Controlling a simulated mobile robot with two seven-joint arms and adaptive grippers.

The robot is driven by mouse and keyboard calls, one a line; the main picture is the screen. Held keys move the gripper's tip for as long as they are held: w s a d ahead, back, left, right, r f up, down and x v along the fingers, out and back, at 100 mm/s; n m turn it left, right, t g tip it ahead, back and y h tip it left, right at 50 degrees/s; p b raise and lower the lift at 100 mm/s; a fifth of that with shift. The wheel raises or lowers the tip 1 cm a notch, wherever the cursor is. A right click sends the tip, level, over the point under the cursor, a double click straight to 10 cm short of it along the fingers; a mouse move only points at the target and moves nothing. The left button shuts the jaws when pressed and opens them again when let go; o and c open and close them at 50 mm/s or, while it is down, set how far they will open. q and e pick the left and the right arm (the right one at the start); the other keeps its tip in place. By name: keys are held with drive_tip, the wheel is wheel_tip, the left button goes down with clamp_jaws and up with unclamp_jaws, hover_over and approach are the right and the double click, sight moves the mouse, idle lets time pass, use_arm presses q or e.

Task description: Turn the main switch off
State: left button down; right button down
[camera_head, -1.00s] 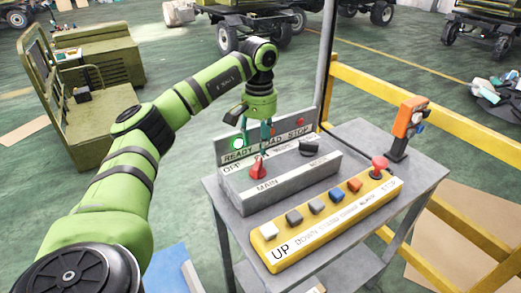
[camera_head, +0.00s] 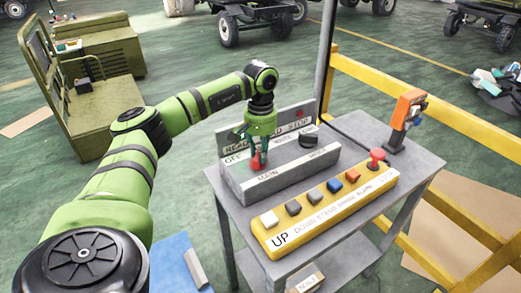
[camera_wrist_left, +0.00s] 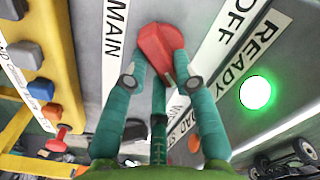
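The main switch is a red knob (camera_head: 257,163) on the sloped grey panel (camera_head: 290,178), above the word MAIN. In the left wrist view the red knob (camera_wrist_left: 161,45) lies between the MAIN and OFF labels. My left gripper (camera_head: 258,155) is down at the knob. In the left wrist view its teal fingers (camera_wrist_left: 160,72) stand close on both sides of the knob and appear to touch it, with a third finger below. The fingers hide the label beside OFF. The READY lamp (camera_wrist_left: 255,92) glows green. My right gripper is not in view.
A dark MODE knob (camera_head: 308,140) is to the right on the same panel. In front is a yellow button box (camera_head: 330,212) with several buttons and a red mushroom stop (camera_head: 377,158). An orange device (camera_head: 405,118) stands at the table's right. A yellow railing (camera_head: 440,110) runs behind.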

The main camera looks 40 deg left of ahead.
use_arm(q)
drive_tip(key=n, duration=0.3)
drive_tip(key=shift+a+n, duration=0.15)
drive_tip(key=shift+n, duration=0.25)
drive_tip(key=n, duration=0.3)
drive_tip(key=shift+a+n+p, duration=0.15)
drive_tip(key=shift+n+p, duration=0.15)
drive_tip(key=n, duration=0.5)
drive_tip(key=shift+s+a, duration=0.15)
drive_tip(key=n, duration=0.5)
drive_tip(key=shift+s+a+p, duration=0.1)
drive_tip(key=shift+s+p, duration=0.1)
drive_tip(key=shift+p, duration=0.15)
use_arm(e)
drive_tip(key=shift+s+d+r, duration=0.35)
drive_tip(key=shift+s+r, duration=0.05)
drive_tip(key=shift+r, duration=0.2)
use_arm(q)
drive_tip(key=shift+n, duration=0.4)
drive_tip(key=c, duration=1)
unclamp_jaws()
